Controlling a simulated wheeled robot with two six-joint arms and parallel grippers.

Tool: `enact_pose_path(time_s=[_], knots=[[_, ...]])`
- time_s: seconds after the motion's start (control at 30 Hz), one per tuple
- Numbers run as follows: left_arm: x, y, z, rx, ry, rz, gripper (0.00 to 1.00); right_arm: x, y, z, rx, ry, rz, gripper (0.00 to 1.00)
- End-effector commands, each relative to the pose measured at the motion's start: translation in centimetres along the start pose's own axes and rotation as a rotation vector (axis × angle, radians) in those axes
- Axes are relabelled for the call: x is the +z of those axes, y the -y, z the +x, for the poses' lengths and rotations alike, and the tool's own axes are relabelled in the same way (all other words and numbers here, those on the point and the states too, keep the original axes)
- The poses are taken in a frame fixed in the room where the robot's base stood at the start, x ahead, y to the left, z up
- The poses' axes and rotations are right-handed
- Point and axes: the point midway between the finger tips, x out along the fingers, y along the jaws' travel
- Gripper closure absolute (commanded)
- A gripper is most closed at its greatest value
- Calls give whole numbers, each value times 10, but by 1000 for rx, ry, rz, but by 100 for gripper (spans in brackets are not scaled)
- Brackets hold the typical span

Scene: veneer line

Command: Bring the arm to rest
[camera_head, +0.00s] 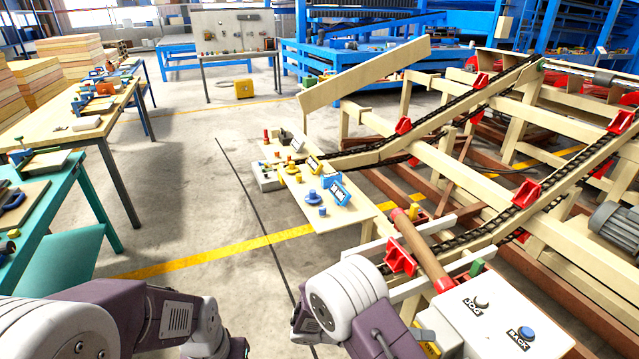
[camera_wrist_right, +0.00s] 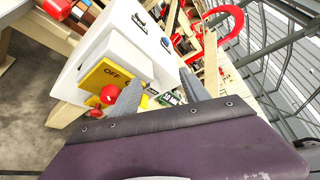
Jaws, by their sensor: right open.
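My right arm (camera_head: 345,300) reaches in at the bottom middle of the head view, close to the left side of a white control box (camera_head: 480,325). In the right wrist view my right gripper (camera_wrist_right: 160,88) is open, its two grey fingers spread with nothing seen between them. One finger overlaps a yellow panel (camera_wrist_right: 98,76) marked OFF, beside a red knob (camera_wrist_right: 108,94); I cannot tell whether it touches. The white box also shows in the right wrist view (camera_wrist_right: 118,38). My left arm (camera_head: 90,315) lies across the bottom left; its gripper is not visible.
A small panel (camera_head: 345,218) with blue, yellow and red controls stands ahead. A chain conveyor (camera_head: 490,225) with red brackets fills the right, with a brown roller (camera_head: 420,250) near the box. A teal bench (camera_head: 60,215) is at left. Open floor (camera_head: 190,190) lies between.

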Motion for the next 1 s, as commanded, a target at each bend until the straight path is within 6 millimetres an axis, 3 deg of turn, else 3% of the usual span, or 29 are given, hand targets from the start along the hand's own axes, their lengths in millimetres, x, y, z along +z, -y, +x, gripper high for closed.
enact_pose_path(time_s=[0.03,0.1,0.2,0.3,0.43,0.6,0.8,1.0], knots=[[-1,0,-13,0,0,0,64,3,34,15,29,-133,88,46],[-2,0,-21,0,0,0,64,-10,66,33,82,-337,260,46],[-3,-1,-30,0,0,0,64,-39,93,42,145,-628,575,46],[-4,-1,-37,0,0,0,64,-63,103,33,171,-899,920,46],[-4,-1,-43,0,0,0,64,-78,99,4,131,-1266,1419,46],[-4,-1,-41,0,0,0,64,-79,68,-33,-71,-1643,1902,46],[-4,-1,-41,0,0,0,64,-54,52,-44,-245,-1835,2187,46],[-4,-1,-41,0,0,0,64,-54,52,-44,-279,-1843,2212,46]])
